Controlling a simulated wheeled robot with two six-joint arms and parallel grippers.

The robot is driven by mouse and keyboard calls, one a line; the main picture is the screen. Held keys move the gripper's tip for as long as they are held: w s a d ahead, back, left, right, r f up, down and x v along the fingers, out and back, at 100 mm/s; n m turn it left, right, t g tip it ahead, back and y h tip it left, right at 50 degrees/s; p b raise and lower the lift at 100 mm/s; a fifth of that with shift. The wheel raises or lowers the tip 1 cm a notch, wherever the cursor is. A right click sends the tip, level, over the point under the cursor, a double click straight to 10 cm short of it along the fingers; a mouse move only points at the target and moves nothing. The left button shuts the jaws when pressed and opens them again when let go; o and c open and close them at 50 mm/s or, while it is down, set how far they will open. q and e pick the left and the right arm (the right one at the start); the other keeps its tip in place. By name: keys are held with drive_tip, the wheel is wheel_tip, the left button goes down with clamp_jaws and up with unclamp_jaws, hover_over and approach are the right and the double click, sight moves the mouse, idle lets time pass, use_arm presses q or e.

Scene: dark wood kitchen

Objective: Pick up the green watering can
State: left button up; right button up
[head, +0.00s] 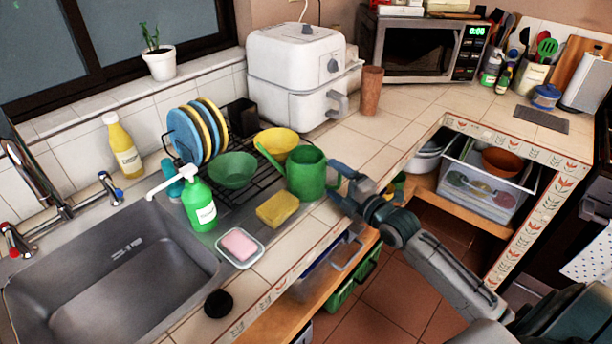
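The green watering can (306,177) stands upright on the counter at the right end of the dish rack, with its spout to the left and its handle to the right. My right gripper (334,181) is at the handle side of the can, coming in from the lower right. Its two fingers look spread apart, one higher and one lower, with the handle near or between them. I cannot tell whether they touch it. My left gripper is not in view.
A yellow sponge (277,209), a green bowl (233,171) and a yellow bowl (277,142) are close to the can. A white air fryer (295,75) and a brown cup (371,91) stand behind. A soap bottle (199,203) stands left.

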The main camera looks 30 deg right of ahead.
drive_tip(key=c, duration=0.3)
drive_tip(key=shift+c, duration=0.6)
drive_tip(key=shift+r, duration=0.15)
